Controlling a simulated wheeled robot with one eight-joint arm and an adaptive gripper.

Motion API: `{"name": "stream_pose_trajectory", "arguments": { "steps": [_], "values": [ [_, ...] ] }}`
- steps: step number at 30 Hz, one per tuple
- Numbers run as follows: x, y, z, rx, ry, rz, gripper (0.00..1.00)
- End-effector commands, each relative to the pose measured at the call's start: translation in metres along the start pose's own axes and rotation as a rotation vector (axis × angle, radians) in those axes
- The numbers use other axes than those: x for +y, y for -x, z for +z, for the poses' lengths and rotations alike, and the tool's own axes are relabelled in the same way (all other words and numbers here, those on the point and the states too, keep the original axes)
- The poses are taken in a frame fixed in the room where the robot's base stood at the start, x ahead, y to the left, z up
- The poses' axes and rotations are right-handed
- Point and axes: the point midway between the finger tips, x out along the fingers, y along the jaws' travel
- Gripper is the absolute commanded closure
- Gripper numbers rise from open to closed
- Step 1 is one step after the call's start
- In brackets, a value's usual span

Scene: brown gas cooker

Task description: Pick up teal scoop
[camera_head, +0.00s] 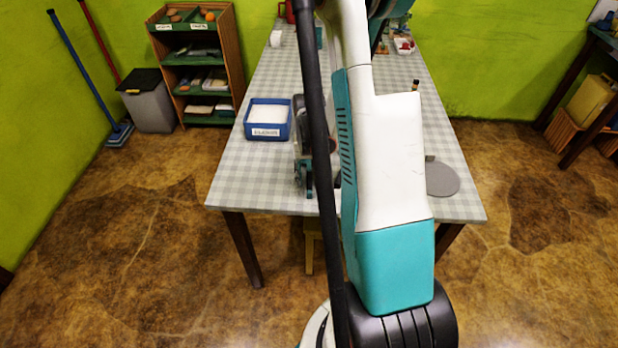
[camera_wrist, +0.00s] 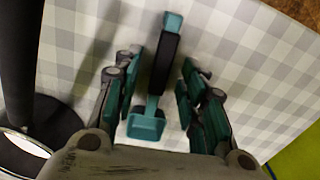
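The teal scoop (camera_wrist: 147,122) shows in the wrist view, with a teal head at the lower end, a dark handle and a teal tip at the far end. It appears to lie on the grey-and-white checked table. My gripper (camera_wrist: 162,66) is open, with one teal finger on each side of the scoop's handle. Gaps show between the handle and both fingers, and nothing is held. I cannot tell how high the fingers are above the table. In the head view my arm covers much of the table, and I cannot make out the scoop there.
The checked table (camera_head: 240,180) carries a blue bin (camera_head: 268,120) with white contents at left and a flat grey round item (camera_head: 442,178) at right. Several small items stand at the table's far end. A wooden shelf (camera_head: 197,65) and a grey trash bin (camera_head: 147,105) stand beyond it.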

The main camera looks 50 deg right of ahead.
Motion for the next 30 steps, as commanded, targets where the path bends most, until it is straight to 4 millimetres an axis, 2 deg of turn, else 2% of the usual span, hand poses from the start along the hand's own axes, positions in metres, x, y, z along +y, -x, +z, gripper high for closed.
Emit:
{"name": "stream_pose_trajectory", "arguments": {
  "steps": [5, 6, 10, 11, 23, 26, 30],
  "values": [
    [0.000, 0.000, 0.000, 0.000, 0.000, 0.000, 0.62],
    [0.000, 0.000, 0.000, 0.000, 0.000, 0.000, 0.66],
    [0.000, 0.000, 0.000, 0.000, 0.000, 0.000, 0.96],
    [0.000, 0.000, 0.000, 0.000, 0.000, 0.000, 1.00],
    [0.000, 0.002, 0.000, 0.000, 0.000, 0.000, 1.00],
    [0.000, 0.008, 0.000, 0.000, 0.000, 0.000, 1.00],
    [0.000, 0.025, 0.000, 0.000, 0.000, 0.000, 1.00]
  ]
}}
